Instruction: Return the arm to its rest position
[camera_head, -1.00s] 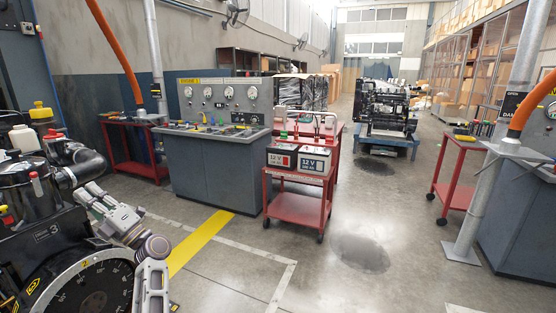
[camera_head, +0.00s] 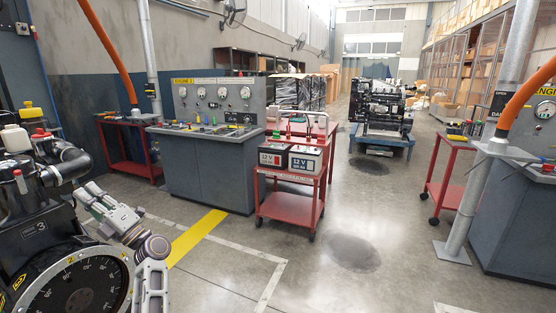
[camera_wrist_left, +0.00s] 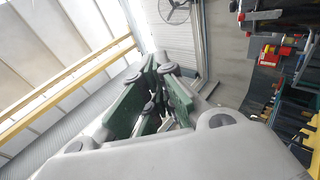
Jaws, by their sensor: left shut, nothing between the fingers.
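My left arm rises from the bottom left in the head view, with its grey gripper (camera_head: 84,196) pointing up and left beside the black engine (camera_head: 35,232). In the left wrist view the green-padded fingers (camera_wrist_left: 160,88) are drawn together with nothing between them. I cannot tell from the head view how much room separates the gripper from the engine. The engine has a large graduated dial (camera_head: 85,287) low at its front, close to my arm. My right gripper is in neither view.
A grey control console (camera_head: 205,170) with gauges stands behind my left arm. A red cart (camera_head: 290,207) carries two 12 V batteries (camera_head: 305,160). A grey post (camera_head: 472,200) and another red cart (camera_head: 448,165) stand at right. The floor between is open.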

